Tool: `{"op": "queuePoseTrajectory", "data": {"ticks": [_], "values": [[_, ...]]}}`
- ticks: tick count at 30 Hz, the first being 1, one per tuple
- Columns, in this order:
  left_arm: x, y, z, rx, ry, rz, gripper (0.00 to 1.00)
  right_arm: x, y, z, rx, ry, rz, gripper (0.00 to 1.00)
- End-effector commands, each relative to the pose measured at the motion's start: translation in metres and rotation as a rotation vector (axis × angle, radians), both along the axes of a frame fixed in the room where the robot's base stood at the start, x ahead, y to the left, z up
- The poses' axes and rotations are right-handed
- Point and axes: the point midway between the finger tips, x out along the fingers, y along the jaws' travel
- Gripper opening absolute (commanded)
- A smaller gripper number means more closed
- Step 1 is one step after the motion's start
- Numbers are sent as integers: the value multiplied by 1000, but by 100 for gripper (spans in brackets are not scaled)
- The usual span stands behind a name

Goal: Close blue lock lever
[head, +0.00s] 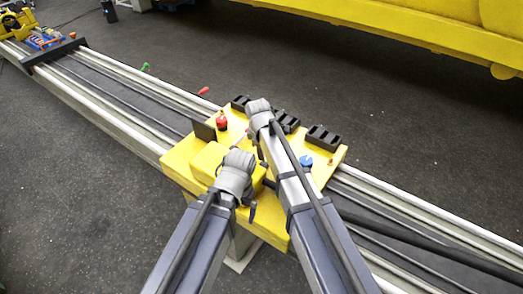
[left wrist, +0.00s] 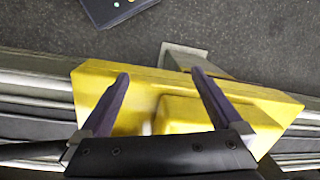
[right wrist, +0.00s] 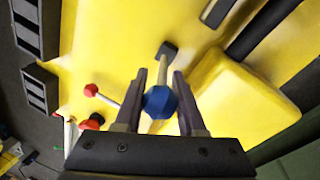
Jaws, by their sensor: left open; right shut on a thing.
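The blue lock lever (right wrist: 160,102) has a blue faceted knob on a pale rod that runs to a dark pivot on the yellow plate (right wrist: 215,25). My right gripper (right wrist: 160,75) is shut on it, with one finger on each side of the knob. In the head view my right arm hides this lever. My left gripper (left wrist: 160,75) is open and empty over the yellow raised block (left wrist: 185,115) near the plate's edge. Another blue knob (head: 306,161) stands on the plate, right of my right arm in the head view.
Black blocks (head: 323,137) line the plate's far edge. A red knob (head: 222,123) stands beside an upright dark plate (head: 204,131). Red (head: 203,90) and green (head: 145,67) knobs stick out along the long rails (head: 110,108). Dark floor surrounds the rails.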

Motion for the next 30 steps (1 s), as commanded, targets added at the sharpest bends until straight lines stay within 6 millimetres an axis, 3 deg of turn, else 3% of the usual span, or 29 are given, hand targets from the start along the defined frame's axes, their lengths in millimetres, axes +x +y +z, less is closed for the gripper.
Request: {"op": "queuePoseTrajectory", "data": {"ticks": [30], "values": [[0, 0, 3, 0, 0, 1, 100, 7, -4, 0, 40, 55, -1, 0]]}}
